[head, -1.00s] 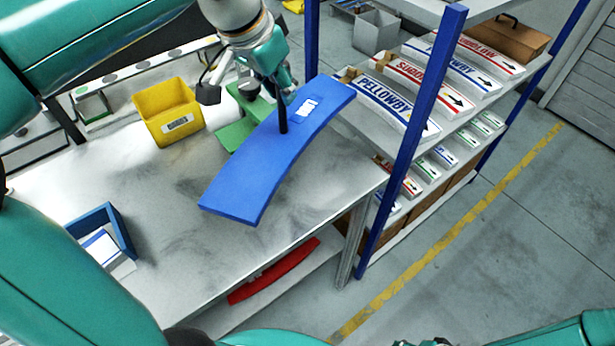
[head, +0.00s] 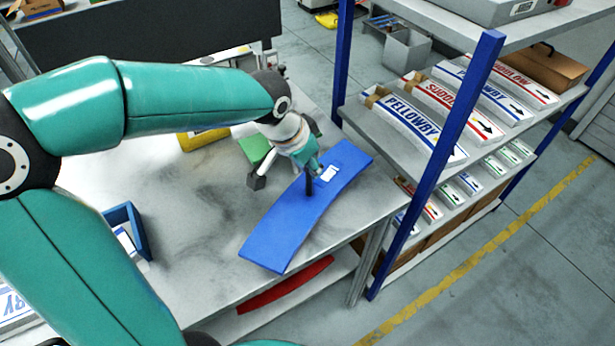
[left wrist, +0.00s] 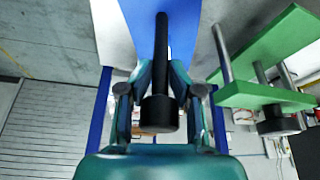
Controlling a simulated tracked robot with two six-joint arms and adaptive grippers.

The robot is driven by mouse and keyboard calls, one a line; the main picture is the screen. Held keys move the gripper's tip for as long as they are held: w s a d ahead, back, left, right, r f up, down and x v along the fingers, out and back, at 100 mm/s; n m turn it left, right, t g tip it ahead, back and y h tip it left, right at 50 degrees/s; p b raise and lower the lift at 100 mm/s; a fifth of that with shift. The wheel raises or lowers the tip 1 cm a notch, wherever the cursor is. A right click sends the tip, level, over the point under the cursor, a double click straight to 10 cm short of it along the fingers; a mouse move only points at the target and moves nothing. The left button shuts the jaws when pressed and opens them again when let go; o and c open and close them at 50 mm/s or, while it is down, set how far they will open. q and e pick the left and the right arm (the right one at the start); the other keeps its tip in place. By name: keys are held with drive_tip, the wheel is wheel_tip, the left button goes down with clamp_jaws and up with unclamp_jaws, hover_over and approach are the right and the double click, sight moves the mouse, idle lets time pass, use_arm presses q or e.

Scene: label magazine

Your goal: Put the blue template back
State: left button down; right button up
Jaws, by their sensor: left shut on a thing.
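The blue template (head: 290,225) is a long, slightly curved plate with a white label and a dark upright handle. My left gripper (head: 311,176) is shut on that handle, above the plate. In the left wrist view the black handle (left wrist: 160,115) stands between my left fingers (left wrist: 160,85), with part of the blue template (left wrist: 140,22) beyond. The template is over the table's right part, near its front edge; whether it touches the table I cannot tell. My right gripper is out of view.
A yellow bin (head: 203,140) is partly hidden. A red template (head: 285,287) lies on the lower shelf. A blue-posted rack (head: 435,150) with labels stands right.

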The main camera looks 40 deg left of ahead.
sight(307, 176)
use_arm(q)
wheel_tip(307, 176, down, 4)
drive_tip(key=shift+f, duration=0.1)
idle(0.4)
drive_tip(key=c, duration=1.3)
unclamp_jaws()
drive_tip(key=shift+f, duration=0.15)
drive_tip(key=o, duration=0.5)
drive_tip(key=b+v, duration=0.1)
drive_tip(key=v, duration=1.1)
